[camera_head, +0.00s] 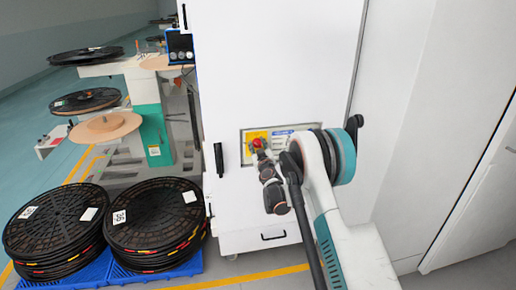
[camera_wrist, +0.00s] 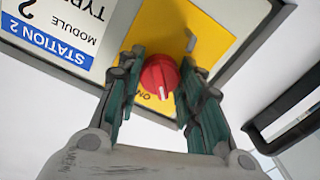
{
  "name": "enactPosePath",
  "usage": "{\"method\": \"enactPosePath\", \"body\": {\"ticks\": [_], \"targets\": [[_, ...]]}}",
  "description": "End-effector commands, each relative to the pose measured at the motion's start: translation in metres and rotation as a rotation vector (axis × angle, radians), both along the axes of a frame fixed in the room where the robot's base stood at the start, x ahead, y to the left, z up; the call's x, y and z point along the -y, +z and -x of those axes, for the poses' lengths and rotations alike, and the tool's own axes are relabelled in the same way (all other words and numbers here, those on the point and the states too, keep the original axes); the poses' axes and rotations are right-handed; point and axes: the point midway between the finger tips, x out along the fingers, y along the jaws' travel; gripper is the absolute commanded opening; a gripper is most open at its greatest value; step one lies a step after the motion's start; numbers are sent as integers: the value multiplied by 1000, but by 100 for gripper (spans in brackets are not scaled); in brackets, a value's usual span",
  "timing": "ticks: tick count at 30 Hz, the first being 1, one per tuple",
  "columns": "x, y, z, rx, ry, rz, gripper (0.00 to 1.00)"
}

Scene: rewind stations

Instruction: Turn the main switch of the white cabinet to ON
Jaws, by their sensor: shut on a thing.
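The white cabinet (camera_head: 272,60) stands in the middle of the head view. On its front is a yellow switch plate (camera_head: 248,135) with a red rotary knob (camera_head: 257,143), the main switch. My gripper (camera_head: 262,152) is at the knob and hides part of the plate. In the wrist view my gripper (camera_wrist: 162,58) has its two fingers on either side of the red knob (camera_wrist: 158,72), shut on it. The knob's white mark points down in that picture. An upside-down ON label (camera_wrist: 141,95) shows at its lower left.
A "STATION 2" label (camera_wrist: 50,38) is beside the plate. A black handle (camera_head: 219,160) is on the cabinet's left edge. Stacked black reels (camera_head: 150,222) stand on blue pallets at lower left. A grey wall or panel (camera_head: 420,100) is close on the right.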

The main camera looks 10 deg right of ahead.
Motion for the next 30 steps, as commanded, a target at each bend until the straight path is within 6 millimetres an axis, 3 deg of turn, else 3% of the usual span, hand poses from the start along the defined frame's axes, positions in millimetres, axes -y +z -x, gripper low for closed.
{"method": "enactPosePath", "body": {"ticks": [18,30], "targets": [[-1,-1,0,0,1,-552,10],[-1,0,0,0,0,-747,10]]}}
